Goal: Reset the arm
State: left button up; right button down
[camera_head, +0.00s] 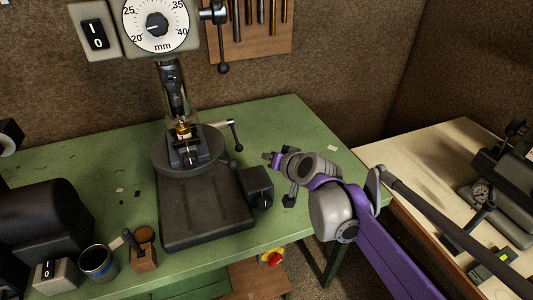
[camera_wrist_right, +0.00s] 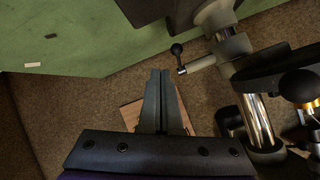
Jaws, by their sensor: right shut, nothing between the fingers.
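My right arm (camera_head: 335,205), purple and grey, comes in from the right over the green bench. Its gripper (camera_head: 268,157) points left, to the right of the drill press. In the right wrist view the two fingers (camera_wrist_right: 160,76) lie together, shut and empty, with nothing held. My left gripper is in neither view.
The drill press has a dial (camera_head: 157,25), a round table (camera_head: 187,152) with a small vise and brass part, and a black base (camera_head: 205,207). A lever handle (camera_head: 237,135) sticks out toward my gripper. A cup (camera_head: 98,263) and wooden block (camera_head: 144,258) stand front left. A pale table (camera_head: 440,165) is right.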

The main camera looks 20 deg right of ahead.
dwell(0.3)
jog(key=s+f+n+g, duration=0.1)
jog(key=s+f+g, duration=0.1)
jog(key=s+f, duration=0.3)
jog(key=s+a+f+n+g+h+p, duration=0.1)
jog(key=s+f, duration=0.4)
jog(key=s, duration=0.8)
jog(key=s+a+f+n+g, duration=0.1)
jog(key=s+f+n+g, duration=0.1)
jog(key=s+f, duration=0.3)
jog(key=s+g, duration=0.1)
jog(key=s, duration=0.2)
jog(key=shift+s+f+h, duration=0.25)
jog(key=shift+s+h, duration=0.15)
